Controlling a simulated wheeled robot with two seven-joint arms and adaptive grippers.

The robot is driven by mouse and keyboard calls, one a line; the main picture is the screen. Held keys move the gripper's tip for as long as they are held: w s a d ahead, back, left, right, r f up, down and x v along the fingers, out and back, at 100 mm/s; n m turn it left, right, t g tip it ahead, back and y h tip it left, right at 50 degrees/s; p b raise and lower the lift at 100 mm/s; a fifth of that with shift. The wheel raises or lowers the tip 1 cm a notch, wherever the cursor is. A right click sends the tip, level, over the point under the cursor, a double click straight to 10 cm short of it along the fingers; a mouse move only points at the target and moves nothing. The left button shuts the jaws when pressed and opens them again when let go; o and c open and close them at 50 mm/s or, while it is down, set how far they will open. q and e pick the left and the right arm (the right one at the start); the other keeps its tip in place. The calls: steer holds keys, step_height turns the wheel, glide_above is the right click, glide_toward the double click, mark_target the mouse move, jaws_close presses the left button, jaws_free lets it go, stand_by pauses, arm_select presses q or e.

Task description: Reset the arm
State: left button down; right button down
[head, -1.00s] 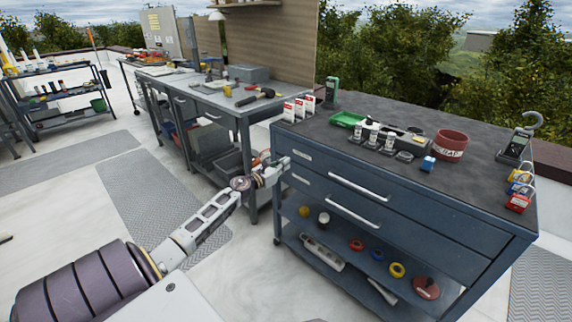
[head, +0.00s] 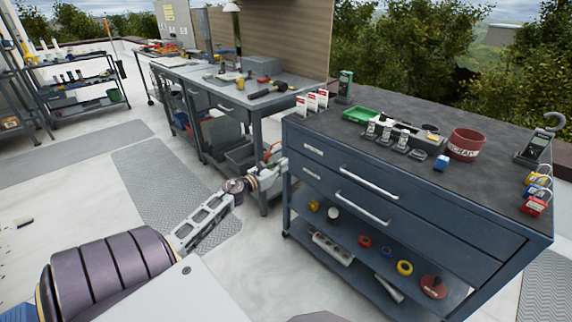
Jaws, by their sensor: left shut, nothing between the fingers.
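My left arm comes in from the lower left of the head view. Its gripper (head: 273,171) is small in the picture, beside the left front corner of the dark blue drawer cabinet (head: 345,178). The gripper is shut and holds nothing. I cannot tell whether it touches the cabinet. My right gripper does not show.
The cabinet top holds a green tray (head: 362,115), a red-brown cup (head: 465,144) and several padlocks (head: 537,190). Behind my left gripper stands a grey workbench (head: 239,101) with tools. A black shelf rack (head: 81,88) stands far left. The floor (head: 75,190) at left is mostly open.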

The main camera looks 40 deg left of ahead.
arm_select(q)
steer(key=shift+s, duration=0.35)
stand_by(0.3)
steer(key=shift+n, duration=0.3)
